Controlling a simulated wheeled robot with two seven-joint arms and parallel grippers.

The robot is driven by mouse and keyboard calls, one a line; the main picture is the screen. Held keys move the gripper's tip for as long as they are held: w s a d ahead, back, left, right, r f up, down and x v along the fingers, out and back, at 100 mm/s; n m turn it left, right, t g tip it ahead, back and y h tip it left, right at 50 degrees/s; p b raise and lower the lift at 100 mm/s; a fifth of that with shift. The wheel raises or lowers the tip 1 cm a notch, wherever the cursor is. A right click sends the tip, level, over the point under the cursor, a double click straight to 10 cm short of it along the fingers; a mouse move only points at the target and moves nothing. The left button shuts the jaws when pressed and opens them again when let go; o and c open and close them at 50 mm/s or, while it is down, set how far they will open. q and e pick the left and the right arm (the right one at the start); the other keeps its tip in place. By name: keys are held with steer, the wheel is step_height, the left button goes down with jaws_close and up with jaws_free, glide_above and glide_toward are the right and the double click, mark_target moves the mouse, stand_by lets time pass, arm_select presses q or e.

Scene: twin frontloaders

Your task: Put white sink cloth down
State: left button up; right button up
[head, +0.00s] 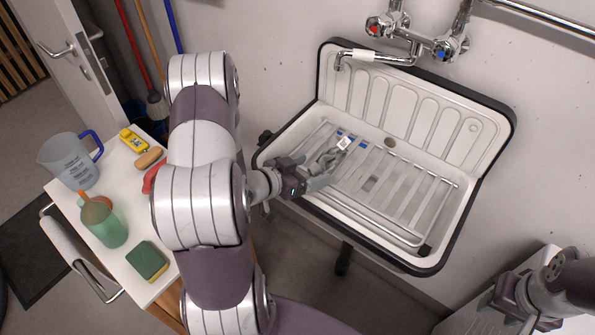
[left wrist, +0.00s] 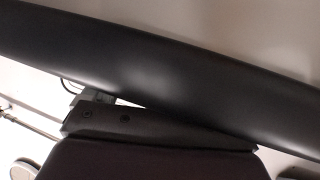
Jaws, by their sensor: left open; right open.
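My left gripper (head: 325,164) is open and reaches over the near left part of the white sink (head: 468,142), above its grate. A small white patch (head: 343,143) shows at its fingertips. I cannot tell whether this is the white sink cloth or part of the gripper. No spread-out cloth is clearly visible in either view. The left wrist view is filled by the sink's black rim (left wrist: 170,68) very close up, and its fingertips cannot be made out there. My right gripper (head: 510,303) is open at the bottom right, over a white surface.
A metal grate (head: 408,198) lies across the sink. A faucet (head: 375,57) juts over the sink's back left. A side table on the left holds a measuring jug (head: 70,160), a green bottle (head: 104,222), a sponge (head: 148,262) and a yellow item (head: 133,140).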

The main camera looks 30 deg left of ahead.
arm_select(q)
steer(key=shift+s+d, duration=0.1)
steer(key=shift+s, duration=0.2)
steer(key=p+v, duration=0.1)
steer(key=v, duration=1)
steer(key=shift+a+r, duration=0.25)
steer(key=shift+r, duration=0.2)
steer(key=s+a+f+n+g+y, duration=0.5)
steer(key=s+a+f+g+y, duration=0.15)
steer(key=a+g, duration=0.2)
steer(key=w+d+r+g, duration=0.1)
steer(key=d+r, duration=0.2)
steer(key=d, duration=0.4)
steer(key=w+d+r+m+g+h, duration=0.1)
steer(key=w+d+r, duration=0.1)
steer(key=d, duration=0.5)
steer(key=w+d+r+m+g+p, duration=0.1)
steer(key=d+r, duration=0.4)
steer(key=d, duration=0.2)
steer(key=shift+w+d+h, duration=0.2)
steer(key=shift+h, duration=0.15)
